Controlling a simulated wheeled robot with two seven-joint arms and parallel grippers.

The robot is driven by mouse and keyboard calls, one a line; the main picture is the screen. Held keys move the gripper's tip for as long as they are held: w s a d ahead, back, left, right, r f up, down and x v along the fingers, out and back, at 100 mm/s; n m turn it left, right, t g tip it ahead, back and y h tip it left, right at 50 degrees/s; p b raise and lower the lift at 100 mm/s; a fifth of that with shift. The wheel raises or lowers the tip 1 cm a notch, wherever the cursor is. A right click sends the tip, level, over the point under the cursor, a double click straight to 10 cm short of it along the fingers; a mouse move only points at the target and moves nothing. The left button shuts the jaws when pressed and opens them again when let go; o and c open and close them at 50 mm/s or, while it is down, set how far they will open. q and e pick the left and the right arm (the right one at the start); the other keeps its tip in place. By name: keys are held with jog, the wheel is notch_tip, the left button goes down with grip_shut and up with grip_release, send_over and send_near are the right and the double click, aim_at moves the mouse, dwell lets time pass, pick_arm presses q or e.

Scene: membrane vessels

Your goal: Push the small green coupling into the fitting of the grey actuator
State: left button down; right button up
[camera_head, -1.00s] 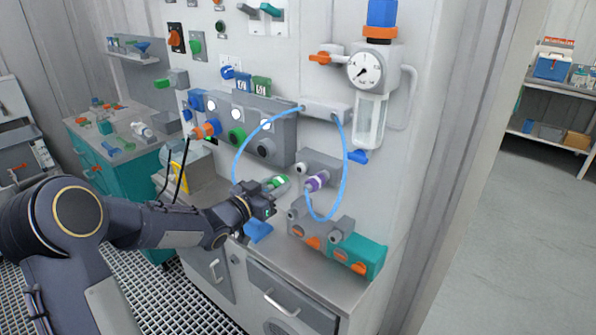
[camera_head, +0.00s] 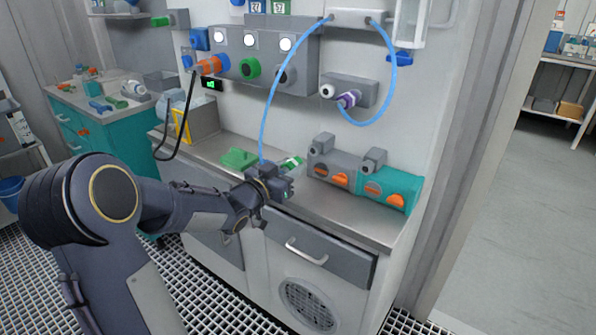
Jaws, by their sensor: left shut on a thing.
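My left gripper (camera_head: 284,180) is shut on the small green coupling (camera_head: 292,163), whose green-and-white body sticks out past the fingers. It is held at the left of the grey actuator (camera_head: 331,171), apart from it. The grey actuator sits on the bench, with an orange knob on its front and a grey fitting (camera_head: 322,144) on top. A blue hose (camera_head: 268,112) runs down from the wall to behind the gripper; its lower end is hidden. My right gripper is not in view.
A teal actuator (camera_head: 394,186) stands right of the grey one. A purple coupling (camera_head: 348,99) is at the grey wall block (camera_head: 358,89), with a looped hose. A green piece (camera_head: 239,158) lies on the bench (camera_head: 212,147). A black cable hangs at the left.

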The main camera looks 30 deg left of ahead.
aim_at(312, 151)
pick_arm(q)
jog(key=shift+w, duration=0.1)
dwell(0.3)
jog(key=shift+w+d, duration=0.2)
jog(key=shift+w, duration=2.55)
dwell(0.4)
jog(key=shift+w, duration=0.6)
dwell(0.4)
jog(key=c, duration=0.9)
grip_release()
jog(key=shift+s, duration=0.1)
jog(key=s, duration=0.7)
jog(key=shift+s+a, duration=0.25)
jog(key=shift+s, duration=0.05)
